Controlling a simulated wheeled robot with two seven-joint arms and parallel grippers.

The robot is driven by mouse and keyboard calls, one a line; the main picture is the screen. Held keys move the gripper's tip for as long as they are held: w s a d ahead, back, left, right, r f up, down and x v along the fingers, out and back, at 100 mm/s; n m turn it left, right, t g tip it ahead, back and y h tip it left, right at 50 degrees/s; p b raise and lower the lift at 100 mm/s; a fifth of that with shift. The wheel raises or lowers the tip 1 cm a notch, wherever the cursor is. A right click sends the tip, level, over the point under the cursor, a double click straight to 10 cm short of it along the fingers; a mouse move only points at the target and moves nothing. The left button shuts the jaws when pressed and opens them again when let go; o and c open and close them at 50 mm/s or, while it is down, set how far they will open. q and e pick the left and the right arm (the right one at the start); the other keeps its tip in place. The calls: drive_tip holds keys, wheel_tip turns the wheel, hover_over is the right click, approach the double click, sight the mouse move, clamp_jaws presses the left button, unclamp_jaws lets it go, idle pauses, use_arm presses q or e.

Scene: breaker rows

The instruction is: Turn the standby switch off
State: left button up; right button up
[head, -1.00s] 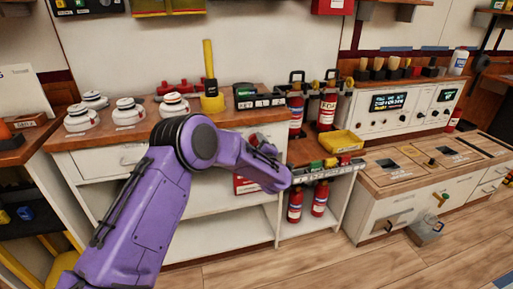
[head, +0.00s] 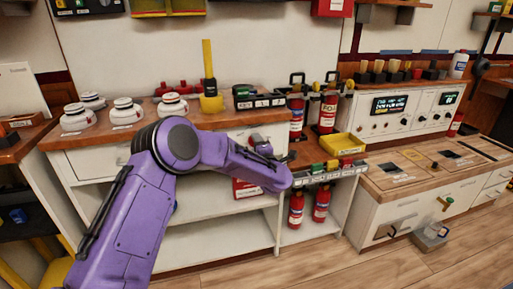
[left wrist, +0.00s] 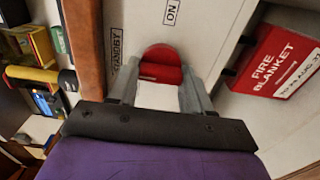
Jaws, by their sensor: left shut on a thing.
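The red round standby switch (left wrist: 161,56) shows in the left wrist view on a white panel. A STANDBY label (left wrist: 117,50) is at its left and an ON label (left wrist: 171,12) is above it in the picture. My left gripper (left wrist: 162,76) has its grey fingers on both sides of the switch's red handle and is shut on it. Which way the handle is turned is hard to tell. In the head view my purple left arm reaches the front of the counter, and its own links hide the switch and most of the gripper. My right gripper is not in view.
A red fire blanket box (left wrist: 283,62) is close to the right of the gripper. Fire extinguishers (head: 296,209) stand on a low shelf. A yellow tray (head: 343,145) is right of my arm. White lidded jars (head: 125,111) stand on the counter (head: 215,121).

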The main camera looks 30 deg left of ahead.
use_arm(q)
drive_tip(key=shift+a, duration=0.15)
drive_tip(key=o, duration=1)
drive_tip(key=shift+s, duration=0.15)
drive_tip(key=shift+o, duration=0.2)
drive_tip(key=v, duration=1)
drive_tip(key=shift+d, duration=0.25)
